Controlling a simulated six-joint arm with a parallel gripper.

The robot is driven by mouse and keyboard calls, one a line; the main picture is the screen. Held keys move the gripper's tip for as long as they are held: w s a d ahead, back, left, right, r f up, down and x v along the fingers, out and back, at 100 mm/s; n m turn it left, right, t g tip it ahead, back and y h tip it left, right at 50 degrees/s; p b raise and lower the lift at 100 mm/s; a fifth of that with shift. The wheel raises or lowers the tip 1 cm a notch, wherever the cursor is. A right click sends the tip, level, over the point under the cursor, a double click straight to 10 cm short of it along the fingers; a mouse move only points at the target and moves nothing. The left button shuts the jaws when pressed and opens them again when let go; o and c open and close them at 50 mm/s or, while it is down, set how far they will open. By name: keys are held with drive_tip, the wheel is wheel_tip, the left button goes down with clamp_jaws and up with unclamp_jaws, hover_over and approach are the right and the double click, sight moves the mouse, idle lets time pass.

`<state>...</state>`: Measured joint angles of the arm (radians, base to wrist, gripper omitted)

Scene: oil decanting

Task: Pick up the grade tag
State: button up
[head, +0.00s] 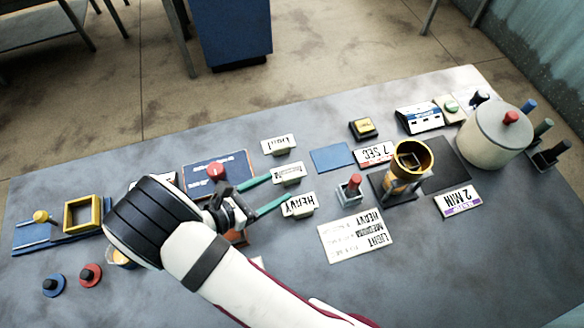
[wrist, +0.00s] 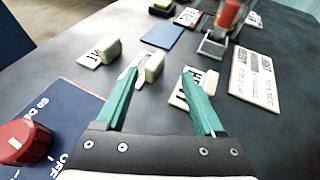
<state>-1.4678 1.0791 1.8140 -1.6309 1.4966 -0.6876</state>
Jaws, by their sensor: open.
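Three small white tags with raised grips stand in a column on the table. The far one (head: 278,144) seems to read "LIGHT", the middle one (head: 288,173) has small unclear lettering, and the near one (head: 299,204) reads "HEAVY". My gripper (head: 275,190) is open and empty, its teal fingers pointing at the tags. In the wrist view, the middle tag (wrist: 152,66) is just beyond the left fingertip, and the right finger partly covers the HEAVY tag (wrist: 178,100). The LIGHT tag (wrist: 100,52) lies left of both fingers. I cannot tell whether a finger touches a tag.
A blue panel with a red knob (wrist: 18,141) is left of the gripper. A blue pad (head: 332,158), a stand with a red-topped part (head: 351,190) and a white grade card (head: 357,237) are to the right. A yellow cup (head: 412,157) and a large lidded pot (head: 492,140) stand farther right.

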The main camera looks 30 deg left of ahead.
sight(287, 179)
drive_tip(key=x, duration=0.8)
drive_tip(key=shift+a, duration=0.25)
clamp_jaws()
